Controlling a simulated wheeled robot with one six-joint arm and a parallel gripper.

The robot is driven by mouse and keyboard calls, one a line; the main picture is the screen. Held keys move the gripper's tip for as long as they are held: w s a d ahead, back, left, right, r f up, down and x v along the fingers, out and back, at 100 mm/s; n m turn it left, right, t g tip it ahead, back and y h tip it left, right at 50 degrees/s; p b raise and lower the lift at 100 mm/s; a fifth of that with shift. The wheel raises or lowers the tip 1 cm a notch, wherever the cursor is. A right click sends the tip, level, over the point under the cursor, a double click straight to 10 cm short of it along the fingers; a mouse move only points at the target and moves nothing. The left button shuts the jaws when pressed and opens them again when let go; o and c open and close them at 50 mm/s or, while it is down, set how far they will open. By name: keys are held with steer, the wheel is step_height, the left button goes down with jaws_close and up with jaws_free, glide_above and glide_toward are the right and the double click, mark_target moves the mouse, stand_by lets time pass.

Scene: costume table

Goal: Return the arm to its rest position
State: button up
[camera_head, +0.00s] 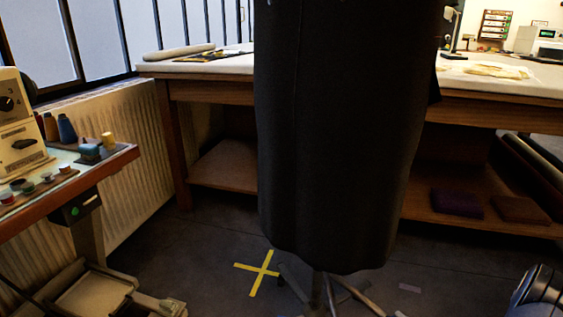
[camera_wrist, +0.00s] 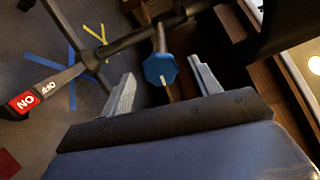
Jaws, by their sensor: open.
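My gripper (camera_wrist: 160,68) shows in the wrist view with its two grey fingers spread wide apart. Nothing is held between them. A blue eight-sided knob (camera_wrist: 160,70) on a stand shows in the gap beyond the fingertips; I cannot tell how far off it is. My gripper does not clearly show in the head view.
A dark garment (camera_head: 335,130) hangs on a legged stand (camera_head: 325,290) in the middle. Behind it is a long worktable (camera_head: 210,68) with a lower shelf. A sewing table (camera_head: 100,165) stands left. Yellow tape (camera_head: 257,272) marks the floor. A red label (camera_wrist: 27,100) is on a leg.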

mark_target(386, 315)
steer(key=p+v, duration=0.1)
steer(key=v, duration=0.5)
steer(key=b+x, duration=0.3)
steer(key=x, duration=0.8)
steer(key=shift+f, duration=0.1)
steer(key=shift+s+d+m, duration=0.1)
steer(key=shift+s+m, duration=0.05)
steer(key=shift+m, duration=0.35)
steer(key=m, duration=0.4)
steer(key=m+p, duration=0.1)
steer(key=m, duration=0.3)
steer(key=shift+r+m+p, duration=0.2)
steer(key=shift+m+p, duration=0.15)
steer(key=shift+m, duration=0.05)
steer(key=m+p, duration=0.3)
steer(key=m, duration=0.3)
steer(key=m+p, duration=0.2)
steer(key=m, duration=0.2)
steer(key=shift+p, duration=0.3)
steer(key=shift+f+m+p, duration=0.1)
steer(key=shift+m+p, duration=0.2)
steer(key=shift+m, duration=0.6)
